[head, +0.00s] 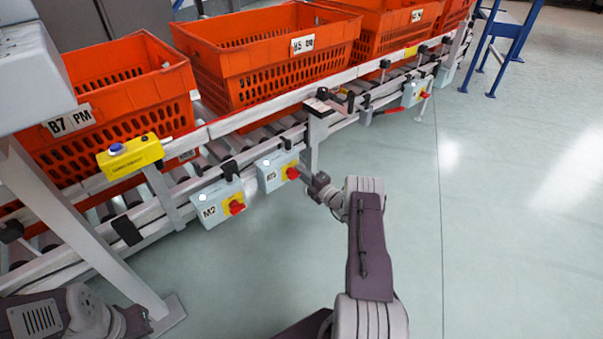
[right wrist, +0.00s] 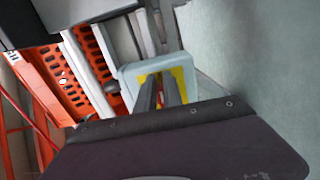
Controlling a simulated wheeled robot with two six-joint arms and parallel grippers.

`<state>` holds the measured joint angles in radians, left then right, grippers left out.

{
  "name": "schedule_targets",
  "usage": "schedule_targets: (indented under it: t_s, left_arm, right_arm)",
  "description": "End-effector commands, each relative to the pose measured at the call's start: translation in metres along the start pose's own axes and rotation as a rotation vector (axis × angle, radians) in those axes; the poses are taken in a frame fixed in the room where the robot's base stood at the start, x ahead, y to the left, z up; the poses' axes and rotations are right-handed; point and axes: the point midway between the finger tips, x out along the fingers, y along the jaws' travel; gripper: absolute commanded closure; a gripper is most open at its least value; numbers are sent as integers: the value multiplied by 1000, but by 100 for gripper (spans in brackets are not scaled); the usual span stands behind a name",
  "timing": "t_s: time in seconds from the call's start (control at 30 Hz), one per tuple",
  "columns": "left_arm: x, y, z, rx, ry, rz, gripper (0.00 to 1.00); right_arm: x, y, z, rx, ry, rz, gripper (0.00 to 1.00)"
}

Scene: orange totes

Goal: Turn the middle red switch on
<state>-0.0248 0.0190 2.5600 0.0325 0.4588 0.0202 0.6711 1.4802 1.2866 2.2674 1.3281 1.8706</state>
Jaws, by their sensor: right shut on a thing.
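The middle red switch (head: 292,173) sits on a yellow plate on a pale blue box (head: 269,172) fixed to the conveyor's side. My right gripper (head: 303,173) reaches it from the right and is shut on it. In the right wrist view the two dark fingers stand in front of the yellow plate (right wrist: 181,76), with a little red between them; the rest of the switch is hidden. Another red switch (head: 236,207) is on the nearer box marked M2 (head: 211,210). My left arm shows at bottom left, but its gripper is out of view.
Orange totes (head: 265,60) stand on the roller conveyor (head: 255,118). A yellow box with a blue button (head: 117,149) is mounted on the rail at left. Another pale blue switch box (head: 412,93) hangs farther along. The floor (head: 510,190) at right is clear.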

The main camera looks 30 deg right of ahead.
Motion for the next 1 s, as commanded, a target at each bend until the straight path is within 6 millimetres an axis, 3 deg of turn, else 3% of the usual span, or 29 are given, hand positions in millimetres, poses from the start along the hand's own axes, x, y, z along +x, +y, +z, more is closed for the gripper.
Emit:
schedule_targets:
  t_s: [0.03, 0.27, 0.3, 0.37, 0.87, 1.0]
  left_arm:
    - [0, 0, 0, 0, 0, 0, 100]
    - [0, 0, 0, 0, 0, 0, 100]
    - [0, 0, 0, 0, 0, 0, 100]
    - [0, 0, 0, 0, 0, 0, 100]
    - [-1, 0, 0, 0, 0, 0, 100]
    - [-19, 0, -2, 0, 0, 0, 100]
  right_arm:
    - [0, -7, -11, 9, 27, -11, 100]
    - [0, -6, -11, 9, 27, -10, 100]
    - [0, -6, -11, 9, 27, -10, 81]
    - [0, -6, -11, 8, 27, -10, 67]
    - [-1, -2, -6, 1, 16, -6, 67]
    - [-19, 4, -4, 4, 14, -9, 67]
